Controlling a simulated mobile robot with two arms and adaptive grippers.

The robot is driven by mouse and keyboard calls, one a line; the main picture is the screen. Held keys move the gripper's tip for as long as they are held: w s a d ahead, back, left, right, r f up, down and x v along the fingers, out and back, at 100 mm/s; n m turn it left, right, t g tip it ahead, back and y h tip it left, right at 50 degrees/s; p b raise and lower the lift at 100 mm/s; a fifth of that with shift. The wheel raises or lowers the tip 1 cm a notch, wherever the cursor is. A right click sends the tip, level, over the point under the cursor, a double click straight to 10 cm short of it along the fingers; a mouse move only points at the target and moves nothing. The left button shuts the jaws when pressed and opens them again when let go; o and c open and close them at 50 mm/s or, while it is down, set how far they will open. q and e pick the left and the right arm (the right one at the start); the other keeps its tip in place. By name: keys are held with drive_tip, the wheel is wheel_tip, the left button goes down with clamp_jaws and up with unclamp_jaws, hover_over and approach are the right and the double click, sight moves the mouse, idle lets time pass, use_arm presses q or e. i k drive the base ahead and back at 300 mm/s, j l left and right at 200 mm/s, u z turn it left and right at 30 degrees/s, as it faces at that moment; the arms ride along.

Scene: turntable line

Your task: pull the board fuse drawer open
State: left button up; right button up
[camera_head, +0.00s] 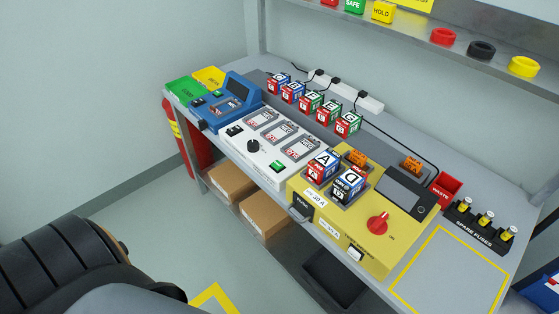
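The yellow board (376,251) stands on the bench right of centre, with a red rotary knob (377,223) and a dark screen (403,188) on it. On its front face, near the left corner, is a dark handle (300,214) below small white labels. This looks like the fuse drawer's handle, and the drawer front appears close to flush with the board. Two lettered cubes (347,185) sit in sockets on the board's top. Neither of my grippers is in view. Only a dark, rounded part of my arm shows at the lower left, well away from the board.
A white unit (252,165) and a blue unit (222,113) stand left of the board. Several cubes (311,105) line up behind. Spare fuses (483,222) and a red waste bin (446,188) are at right. Cardboard boxes (264,217) sit on the shelf below. The floor in front is clear.

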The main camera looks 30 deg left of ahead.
sight(299, 204)
drive_tip(key=u, duration=0.8)
drive_tip(key=l, duration=0.6)
